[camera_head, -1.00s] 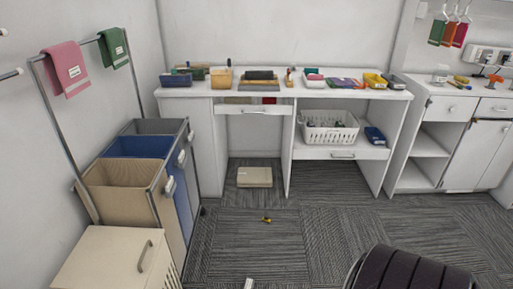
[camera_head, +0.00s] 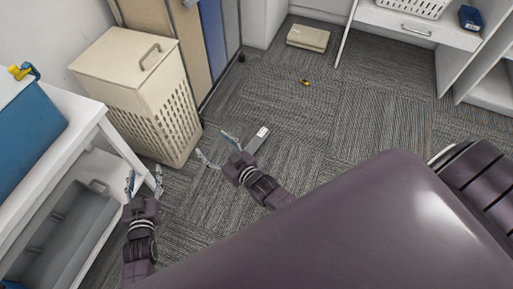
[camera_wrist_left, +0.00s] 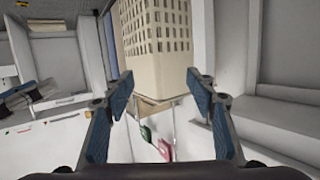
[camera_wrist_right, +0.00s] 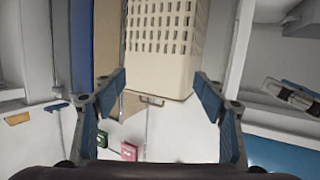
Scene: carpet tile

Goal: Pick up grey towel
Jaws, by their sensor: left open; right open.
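I cannot make out a grey towel in any view now. My left gripper (camera_head: 145,182) is open and empty, in front of the cream hamper near the left table. My right gripper (camera_head: 217,148) is open and empty, right of the hamper and above the carpet. Both wrist views show bare fingers with nothing between them.
The cream perforated hamper (camera_head: 150,108) stands ahead. A white table (camera_head: 85,118) at left carries a blue container (camera_head: 28,135), with a grey bin (camera_head: 65,225) below.

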